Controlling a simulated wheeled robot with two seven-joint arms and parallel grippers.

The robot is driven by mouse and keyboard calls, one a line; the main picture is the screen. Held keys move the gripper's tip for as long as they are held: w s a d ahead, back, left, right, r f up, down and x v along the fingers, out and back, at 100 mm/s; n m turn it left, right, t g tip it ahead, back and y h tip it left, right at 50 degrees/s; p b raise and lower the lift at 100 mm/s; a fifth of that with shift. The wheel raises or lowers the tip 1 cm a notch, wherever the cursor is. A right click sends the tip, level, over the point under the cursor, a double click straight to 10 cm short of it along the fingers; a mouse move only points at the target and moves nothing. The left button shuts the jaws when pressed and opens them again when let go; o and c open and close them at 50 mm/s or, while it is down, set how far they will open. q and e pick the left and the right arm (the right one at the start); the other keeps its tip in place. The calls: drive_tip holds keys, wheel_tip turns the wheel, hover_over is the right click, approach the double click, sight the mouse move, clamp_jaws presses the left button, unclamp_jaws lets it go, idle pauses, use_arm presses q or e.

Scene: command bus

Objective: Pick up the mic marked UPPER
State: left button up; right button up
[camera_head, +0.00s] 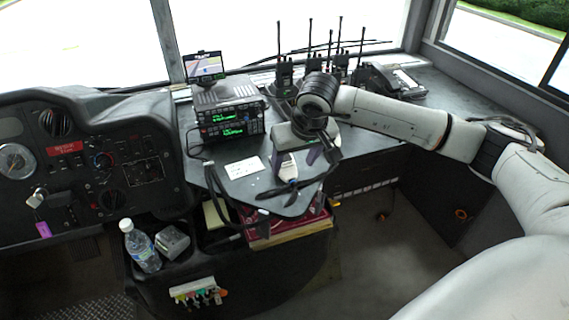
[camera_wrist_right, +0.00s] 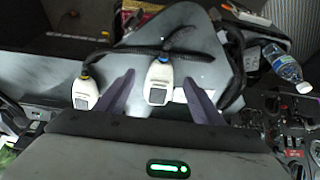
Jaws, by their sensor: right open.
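Two hand mics with pale faces lie on the grey desk top in the right wrist view: one mic (camera_wrist_right: 85,93) at the left and one mic (camera_wrist_right: 159,83) near the middle. Each has a dark cord and a coloured ring at its cord end. No marking can be read, so I cannot tell which is UPPER. My right gripper (camera_wrist_right: 158,88) is open, with the middle mic between its purple fingers in the picture; contact cannot be told. In the head view my right gripper (camera_head: 299,161) hangs over the desk and largely hides the mics. My left gripper is out of view.
Stacked radios (camera_head: 228,120) with green displays stand left of the gripper, beside a white card (camera_head: 244,167). Handheld radios (camera_head: 285,75) with antennas and a desk phone (camera_head: 392,80) stand behind. Dark cords hang over the desk's front edge. A water bottle (camera_head: 140,246) stands at lower left.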

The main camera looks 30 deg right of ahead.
sight(290, 172)
drive_tip(key=x, duration=0.5)
drive_tip(key=shift+s+a+p, duration=0.1)
drive_tip(key=shift+p, duration=0.2)
drive_tip(key=c, duration=1.1)
wheel_tip(290, 172, up, 10)
drive_tip(key=shift+b, duration=0.35)
